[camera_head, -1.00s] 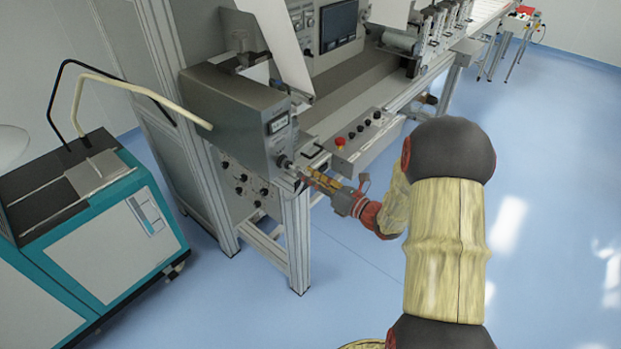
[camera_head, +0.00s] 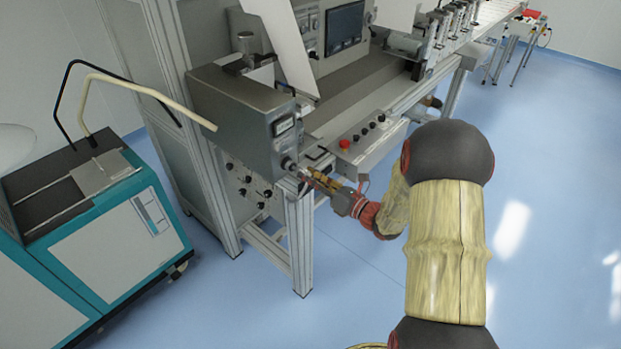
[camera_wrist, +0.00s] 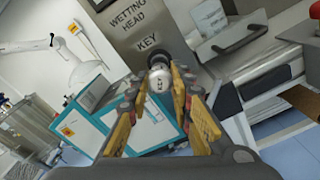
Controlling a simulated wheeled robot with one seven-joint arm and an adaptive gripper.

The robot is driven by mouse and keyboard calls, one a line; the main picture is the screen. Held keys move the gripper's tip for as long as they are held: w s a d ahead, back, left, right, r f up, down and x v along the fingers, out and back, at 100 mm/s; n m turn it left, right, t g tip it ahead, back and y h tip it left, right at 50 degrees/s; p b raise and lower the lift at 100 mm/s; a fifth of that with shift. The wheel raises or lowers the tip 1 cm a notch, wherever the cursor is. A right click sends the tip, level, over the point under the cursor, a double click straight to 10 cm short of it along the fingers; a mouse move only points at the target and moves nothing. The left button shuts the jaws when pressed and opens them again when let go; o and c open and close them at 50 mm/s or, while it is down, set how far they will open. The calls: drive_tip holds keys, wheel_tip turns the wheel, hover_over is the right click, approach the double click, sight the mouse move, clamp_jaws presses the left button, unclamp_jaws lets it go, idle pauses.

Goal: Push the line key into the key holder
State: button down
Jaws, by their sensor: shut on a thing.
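The line key (camera_wrist: 158,84) shows in the wrist view as a pale, rounded metal piece with small dark marks, held between the yellow finger pads. My gripper (camera_wrist: 160,98) is shut on it. The key holder (camera_wrist: 158,61) is a dark round socket directly beyond the key, below the word KEY on the grey wetting head panel (camera_wrist: 141,28). The key's far end overlaps the holder in this view, so I cannot tell how deep it sits. In the head view my gripper (camera_head: 322,183) points at the holder (camera_head: 288,163) on the grey box's front, and the key is too small to make out clearly.
A control panel (camera_head: 361,139) with a red button sits right of the holder. A metal frame leg (camera_head: 300,245) stands below the gripper. A teal and white cabinet (camera_head: 110,240) is at the left. Blue floor is open on the right.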

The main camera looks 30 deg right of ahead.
drive_tip(key=shift+w+a, duration=0.25)
drive_tip(key=shift+w, duration=0.45)
drive_tip(key=c, duration=1.5)
unclamp_jaws()
drive_tip(key=shift+s, duration=0.1)
drive_tip(key=v, duration=1.2)
drive_tip(key=shift+r, duration=0.1)
